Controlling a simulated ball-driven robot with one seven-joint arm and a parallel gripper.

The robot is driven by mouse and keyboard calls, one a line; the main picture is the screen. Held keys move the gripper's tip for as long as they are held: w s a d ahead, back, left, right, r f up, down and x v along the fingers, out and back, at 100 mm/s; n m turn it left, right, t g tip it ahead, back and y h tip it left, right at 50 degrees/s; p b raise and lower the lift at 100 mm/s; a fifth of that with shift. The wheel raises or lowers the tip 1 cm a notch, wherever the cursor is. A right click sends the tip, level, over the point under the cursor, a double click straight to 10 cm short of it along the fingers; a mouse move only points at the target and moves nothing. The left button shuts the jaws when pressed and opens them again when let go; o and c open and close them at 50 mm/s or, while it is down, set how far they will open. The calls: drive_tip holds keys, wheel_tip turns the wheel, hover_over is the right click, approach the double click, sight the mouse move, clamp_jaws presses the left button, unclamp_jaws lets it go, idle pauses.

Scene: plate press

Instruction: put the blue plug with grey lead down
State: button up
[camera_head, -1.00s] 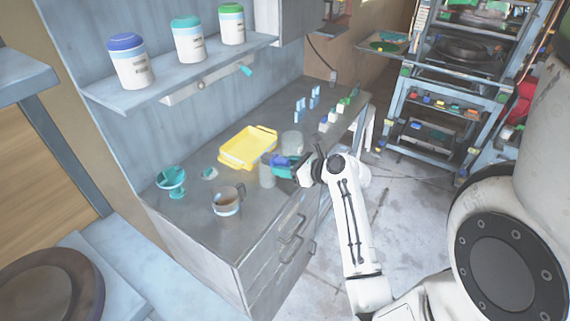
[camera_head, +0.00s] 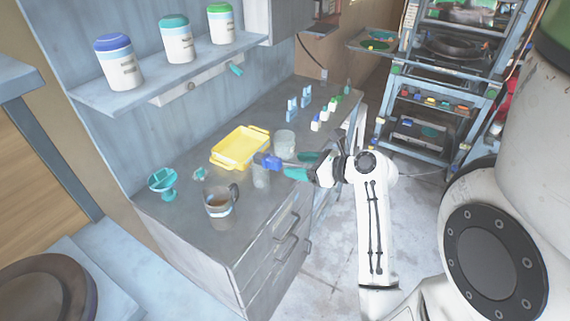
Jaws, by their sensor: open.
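The blue plug (camera_head: 271,163) shows as a small blue shape over the counter (camera_head: 225,245), close beside a grey cylinder (camera_head: 261,178). I cannot tell whether it rests on the cylinder or stands behind or in front of it. Its grey lead cannot be made out. My gripper (camera_head: 292,167), with teal fingers, is just right of the plug. Its jaws are open, and the plug appears at or just beyond the fingertips.
A yellow tray (camera_head: 240,147), a clear jar (camera_head: 285,143), a brown-filled mug (camera_head: 220,201) and a teal stand (camera_head: 163,182) are on the counter. Several small blocks line its far end. Shelf canisters (camera_head: 177,40) are above. The front-left counter is clear.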

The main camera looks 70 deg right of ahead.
drive_tip(key=d+v, duration=0.1)
drive_tip(key=v, duration=0.3)
drive_tip(key=w+a+f+n+g+y, duration=0.3)
drive_tip(key=a+f+n, duration=0.2)
drive_tip(key=a+n, duration=0.4)
drive_tip(key=w+a+f+n+g+y, duration=0.2)
drive_tip(key=w+a+f+n+g, duration=0.1)
drive_tip(key=a+f+n, duration=0.45)
drive_tip(key=s+a+f+n+g, duration=0.1)
drive_tip(key=s+a+n+g, duration=0.2)
drive_tip(key=a+n, duration=0.3)
drive_tip(key=s+a+f+n+g+h, duration=0.1)
drive_tip(key=s+a+f+n+g, duration=0.1)
drive_tip(key=a+n, duration=0.5)
drive_tip(key=s+n+g, duration=0.1)
drive_tip(key=n, duration=0.5)
drive_tip(key=shift+o, duration=0.5)
drive_tip(key=n, duration=0.1)
drive_tip(key=s+n, duration=0.1)
drive_tip(key=n, duration=0.1)
drive_tip(key=shift+s+a+g+h, duration=0.1)
drive_tip(key=shift+a+g+h, duration=0.2)
drive_tip(key=shift+a+h, duration=0.1)
